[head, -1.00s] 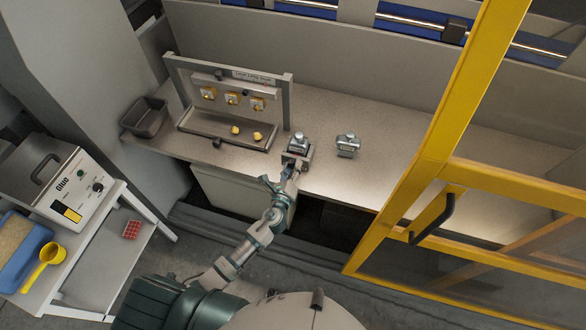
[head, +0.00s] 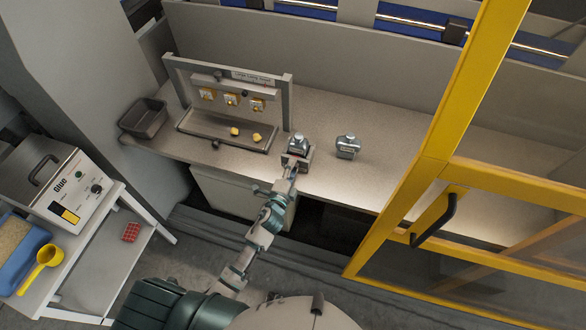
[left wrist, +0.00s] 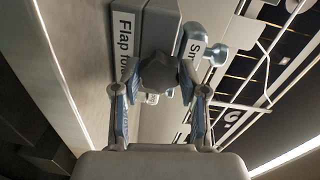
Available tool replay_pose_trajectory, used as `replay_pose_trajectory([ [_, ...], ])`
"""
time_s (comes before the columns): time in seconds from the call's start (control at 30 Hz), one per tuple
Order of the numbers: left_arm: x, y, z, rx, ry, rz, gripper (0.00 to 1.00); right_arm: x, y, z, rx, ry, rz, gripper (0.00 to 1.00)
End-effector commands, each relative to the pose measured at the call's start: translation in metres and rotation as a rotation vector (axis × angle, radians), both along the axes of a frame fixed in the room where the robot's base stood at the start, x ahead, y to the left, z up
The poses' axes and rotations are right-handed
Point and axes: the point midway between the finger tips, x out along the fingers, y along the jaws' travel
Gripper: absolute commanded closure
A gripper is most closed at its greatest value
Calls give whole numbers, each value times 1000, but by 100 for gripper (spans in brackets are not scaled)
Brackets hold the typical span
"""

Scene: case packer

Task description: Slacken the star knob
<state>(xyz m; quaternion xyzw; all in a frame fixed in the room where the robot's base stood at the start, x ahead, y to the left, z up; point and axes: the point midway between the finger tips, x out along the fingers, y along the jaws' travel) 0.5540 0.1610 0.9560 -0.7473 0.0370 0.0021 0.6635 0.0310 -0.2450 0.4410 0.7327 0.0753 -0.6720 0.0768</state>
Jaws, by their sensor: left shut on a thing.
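The star knob (left wrist: 160,74) is dark grey and sits between my left fingertips in the left wrist view. My left gripper (left wrist: 159,80) is shut on it, one finger on each side. Behind the knob is a grey unit (left wrist: 148,24) with a label starting "Flap fol"; a second label starting "Sm" is partly cut off. In the head view my left gripper (head: 292,170) reaches the front of the small grey unit (head: 297,157) at the bench edge. There the knob is hidden by the gripper. My right gripper is out of view.
A similar metal unit (head: 347,147) stands to the right on the bench (head: 395,165). To the left are a rack (head: 288,100) with yellow-framed parts and a dark bin (head: 144,119). A yellow guard frame (head: 440,140) rises at the right.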

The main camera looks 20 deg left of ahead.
Motion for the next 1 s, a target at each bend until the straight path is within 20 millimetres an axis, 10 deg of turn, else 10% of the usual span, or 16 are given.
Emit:
replay_pose_trajectory([
  [1.0, 0, 4, -6, -705, 33, 7, 92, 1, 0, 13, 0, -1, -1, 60],
])
